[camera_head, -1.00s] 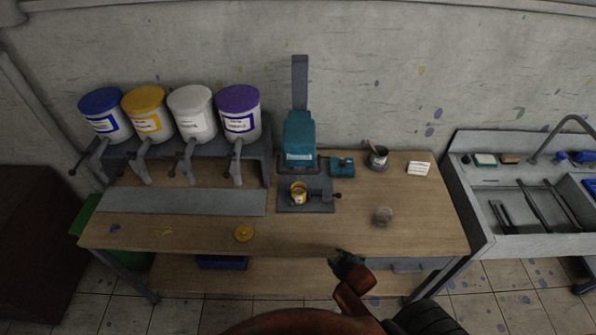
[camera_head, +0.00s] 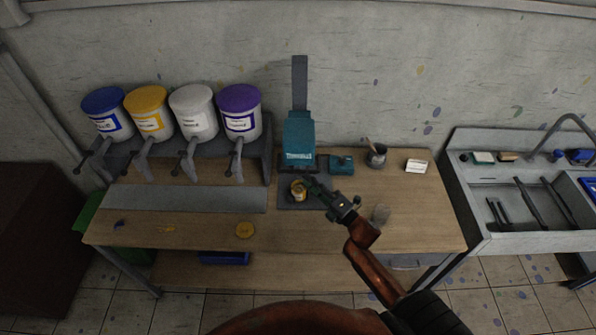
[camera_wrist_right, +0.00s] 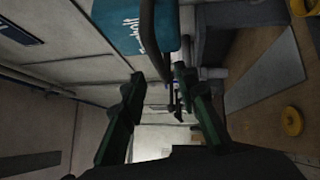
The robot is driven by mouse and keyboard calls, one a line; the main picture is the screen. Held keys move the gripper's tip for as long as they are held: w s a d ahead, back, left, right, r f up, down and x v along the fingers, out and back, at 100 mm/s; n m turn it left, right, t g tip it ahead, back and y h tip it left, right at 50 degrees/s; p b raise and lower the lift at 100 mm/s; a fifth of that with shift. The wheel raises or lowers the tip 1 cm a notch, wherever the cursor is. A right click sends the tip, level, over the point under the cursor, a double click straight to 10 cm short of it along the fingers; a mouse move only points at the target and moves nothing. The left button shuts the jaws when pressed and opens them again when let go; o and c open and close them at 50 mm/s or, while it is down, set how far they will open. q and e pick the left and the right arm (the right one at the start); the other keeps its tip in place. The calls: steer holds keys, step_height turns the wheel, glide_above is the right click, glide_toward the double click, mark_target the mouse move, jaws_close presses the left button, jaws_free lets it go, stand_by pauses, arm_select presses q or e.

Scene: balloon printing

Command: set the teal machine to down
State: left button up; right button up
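The teal machine (camera_head: 299,140) stands at the back middle of the table, with a tall grey bar (camera_head: 300,82) upright behind its head. Its teal head also shows at the top of the right wrist view (camera_wrist_right: 122,28). A small can with yellow on it (camera_head: 298,190) sits on the grey base (camera_head: 290,205) below the head. My right gripper (camera_head: 313,184) is over the right part of that base, beside the can, and covers the dark side knob. In the right wrist view its two fingers (camera_wrist_right: 168,82) stand apart, with nothing visibly held. My left gripper is out of view.
Blue, yellow, white and purple-lidded paint dispensers (camera_head: 240,118) stand at the left. A teal box (camera_head: 341,165), a dark cup (camera_head: 377,157) and a white card (camera_head: 416,166) lie right of the machine.

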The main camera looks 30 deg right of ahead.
mark_target(298, 171)
steer(key=p+x, duration=0.1)
steer(key=x, duration=0.5)
steer(key=shift+p, duration=0.3)
jaws_close()
stand_by(0.4)
